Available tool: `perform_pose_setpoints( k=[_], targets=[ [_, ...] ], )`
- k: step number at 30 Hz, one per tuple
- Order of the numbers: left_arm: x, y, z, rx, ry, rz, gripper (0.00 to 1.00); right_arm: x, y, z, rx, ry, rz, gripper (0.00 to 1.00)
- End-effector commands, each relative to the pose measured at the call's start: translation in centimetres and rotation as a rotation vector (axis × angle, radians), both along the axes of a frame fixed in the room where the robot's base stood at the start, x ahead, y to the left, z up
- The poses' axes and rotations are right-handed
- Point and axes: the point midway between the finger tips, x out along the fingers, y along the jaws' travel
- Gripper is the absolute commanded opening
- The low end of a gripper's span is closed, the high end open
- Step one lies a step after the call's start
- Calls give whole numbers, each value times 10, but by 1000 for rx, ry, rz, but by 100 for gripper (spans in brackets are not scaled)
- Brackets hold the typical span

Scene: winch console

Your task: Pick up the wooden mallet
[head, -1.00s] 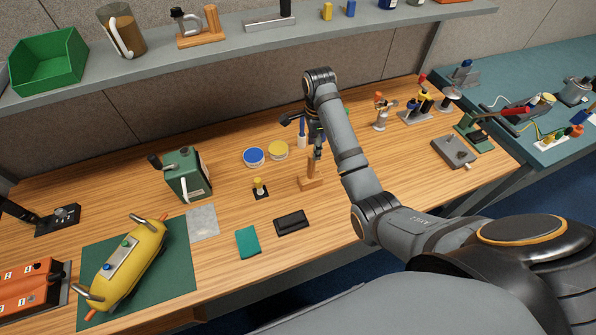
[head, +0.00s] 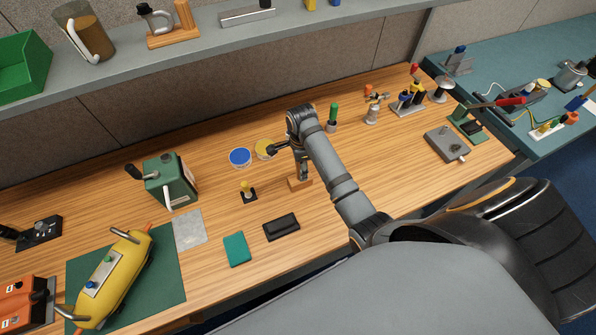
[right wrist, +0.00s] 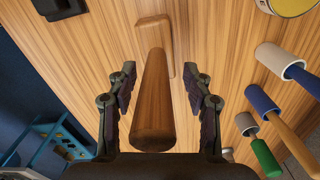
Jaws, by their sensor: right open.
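The wooden mallet stands upright, its handle (right wrist: 152,100) pointing up toward the right wrist camera. Its block-shaped head (right wrist: 155,35) rests on the wooden bench; part of the head shows in the head view (head: 300,184), below my gripper. My right gripper (right wrist: 158,82) is open, with one finger on each side of the handle and visible gaps to it. In the head view, my right gripper (head: 302,168) is directly over the mallet, and my own arm hides much of the handle. My left gripper is not in view.
Several upright handled tools stand right of the mallet in the right wrist view, including a green-handled one (right wrist: 264,157). A yellow-lidded tin (head: 265,149) and a blue-lidded tin (head: 240,157) are behind it. A black case (head: 281,227) lies in front.

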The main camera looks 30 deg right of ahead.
Motion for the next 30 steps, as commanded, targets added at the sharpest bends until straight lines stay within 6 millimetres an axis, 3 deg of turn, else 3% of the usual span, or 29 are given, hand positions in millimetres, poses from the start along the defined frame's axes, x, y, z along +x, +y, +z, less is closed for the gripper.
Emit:
perform_pose_setpoints(
  k=[5,17,30],
  targets=[
    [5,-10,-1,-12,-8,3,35,0,0,-1,0,0,0,51],
    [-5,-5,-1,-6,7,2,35,0,0,0,0,0,1,0],
    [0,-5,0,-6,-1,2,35,4,-1,5,0,0,4,0]
  ],
)
